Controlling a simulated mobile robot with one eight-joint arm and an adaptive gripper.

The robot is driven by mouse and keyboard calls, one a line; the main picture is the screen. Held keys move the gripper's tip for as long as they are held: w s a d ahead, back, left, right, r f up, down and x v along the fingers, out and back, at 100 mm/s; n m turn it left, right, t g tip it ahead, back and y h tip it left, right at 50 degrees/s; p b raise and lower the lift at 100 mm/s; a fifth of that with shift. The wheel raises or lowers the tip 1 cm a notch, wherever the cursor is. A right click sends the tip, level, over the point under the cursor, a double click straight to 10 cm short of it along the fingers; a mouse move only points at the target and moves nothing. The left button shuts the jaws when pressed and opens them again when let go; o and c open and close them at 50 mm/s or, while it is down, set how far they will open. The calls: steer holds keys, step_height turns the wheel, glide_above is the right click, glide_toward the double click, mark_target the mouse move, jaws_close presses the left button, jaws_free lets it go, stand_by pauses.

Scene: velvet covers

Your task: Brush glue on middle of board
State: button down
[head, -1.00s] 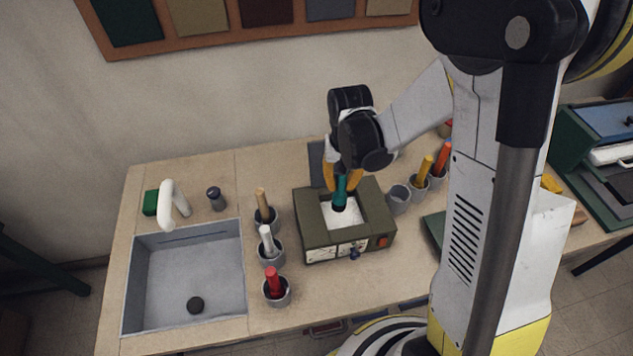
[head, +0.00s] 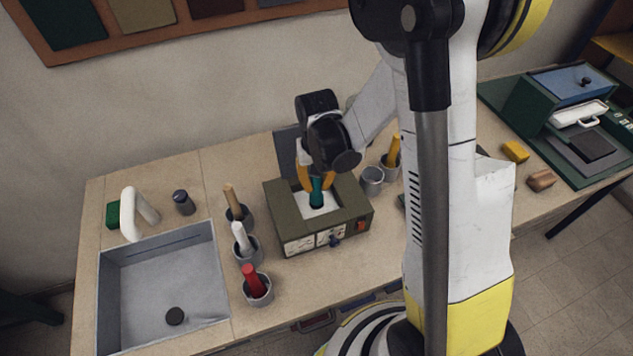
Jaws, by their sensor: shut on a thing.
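My gripper (head: 317,178), with orange-yellow fingers, is shut on a teal-handled brush (head: 317,194). It holds the brush roughly upright, pointing down into the white opening of an olive-green box (head: 295,230) with dials on its front. The brush's lower end is inside or just over that opening; I cannot tell whether it touches the white contents. The board cannot be made out for sure; only a sliver of something dark green (head: 402,200) shows beside my arm, which hides the bench there.
Cups with tan, white and red (head: 255,287) handled brushes stand left of the box. A grey sink (head: 160,280) with a white tap lies further left. An empty grey cup (head: 371,181) and a yellow-handled brush (head: 393,152) stand right. A green press (head: 530,115) is at far right.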

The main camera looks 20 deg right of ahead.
steer(key=shift+f+b, duration=0.55)
steer(key=shift+b, duration=0.2)
stand_by(1.8)
steer(key=shift+r, duration=0.1)
stand_by(0.4)
step_height(320, 180, up, 7)
steer(key=p, duration=0.4)
stand_by(0.6)
